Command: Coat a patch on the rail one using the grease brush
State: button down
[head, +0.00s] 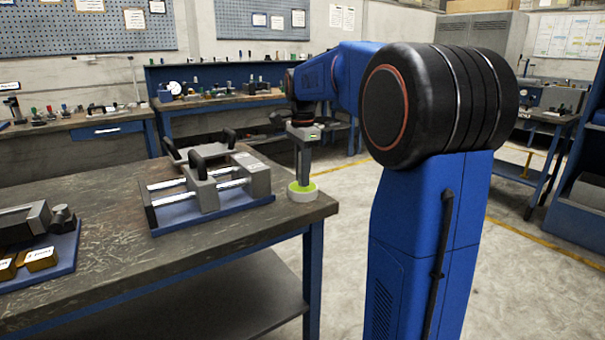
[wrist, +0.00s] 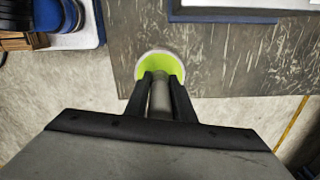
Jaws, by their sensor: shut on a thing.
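The grease brush (wrist: 160,101) shows as a grey handle between the fingers of my gripper (wrist: 161,80); its tip is hidden. In the head view my gripper (head: 303,178) points down, shut on the brush, over a white round pot (head: 303,195) with yellow-green content. The pot also shows in the wrist view (wrist: 144,66) just beyond the fingertips. I cannot tell whether the brush touches the content. Left of the pot, a slide unit with two bright rails (head: 171,184) and a grey carriage stands on a blue base (head: 213,215). No label shows which rail is rail one.
The pot stands near the right corner of the worn workbench (head: 115,240). Black handles rise from the slide unit. A second blue-based fixture (head: 52,265) with brass blocks is at the left front. The bench between the fixtures is clear.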

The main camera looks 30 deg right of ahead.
jog(key=shift+f, duration=0.4)
dwell(1.2)
jog(key=shift+r, duration=0.1)
jog(key=shift+r, duration=3.45)
